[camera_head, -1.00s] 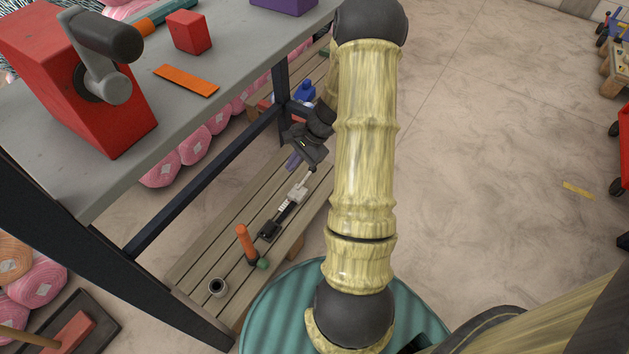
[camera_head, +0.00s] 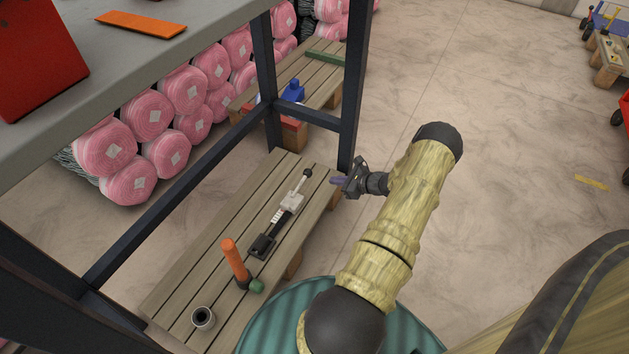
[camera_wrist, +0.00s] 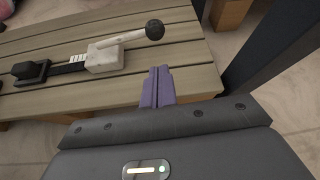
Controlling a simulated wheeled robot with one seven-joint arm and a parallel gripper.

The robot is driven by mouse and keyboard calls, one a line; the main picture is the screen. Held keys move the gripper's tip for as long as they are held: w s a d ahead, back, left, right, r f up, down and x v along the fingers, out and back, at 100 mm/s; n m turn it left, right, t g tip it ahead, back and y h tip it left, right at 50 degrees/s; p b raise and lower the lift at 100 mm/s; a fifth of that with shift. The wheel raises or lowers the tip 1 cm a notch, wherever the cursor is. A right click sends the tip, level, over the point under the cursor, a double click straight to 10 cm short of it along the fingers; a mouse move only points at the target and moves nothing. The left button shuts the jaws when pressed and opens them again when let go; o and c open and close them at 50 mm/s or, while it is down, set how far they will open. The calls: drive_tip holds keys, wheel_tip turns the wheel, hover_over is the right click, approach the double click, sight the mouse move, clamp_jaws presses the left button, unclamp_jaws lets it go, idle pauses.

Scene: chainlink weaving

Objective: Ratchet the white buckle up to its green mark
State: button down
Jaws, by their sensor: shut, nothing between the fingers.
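The white buckle (camera_head: 292,201) sits on a dark strap on the low slatted bench (camera_head: 213,256). Its lever ends in a dark ball knob (camera_head: 307,173). A black block (camera_head: 262,246) is at the strap's near end. In the wrist view the white buckle (camera_wrist: 104,56) lies up and left of my gripper, with the knob (camera_wrist: 154,29) nearest. A green mark cannot be made out on the strap. My gripper (camera_head: 335,181), with purple fingers, is shut and empty at the bench's right edge, apart from the buckle; it also shows in the wrist view (camera_wrist: 158,84).
An orange-handled tool (camera_head: 235,262), a small green ball (camera_head: 256,286) and a dark cup (camera_head: 203,317) stand at the bench's near end. A dark frame post (camera_head: 351,90) rises close beside my gripper. Open floor lies to the right.

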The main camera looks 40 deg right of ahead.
sight(315, 186)
drive_tip(key=b+x, duration=0.2)
drive_tip(key=x, duration=0.2)
drive_tip(key=b+x, duration=0.3)
drive_tip(key=x, duration=0.2)
drive_tip(key=shift+s+f+b, duration=0.15)
drive_tip(key=shift+f+b, duration=0.05)
drive_tip(key=shift+b, duration=0.15)
drive_tip(key=shift+w+a+f, duration=0.1)
drive_tip(key=shift+w, duration=0.45)
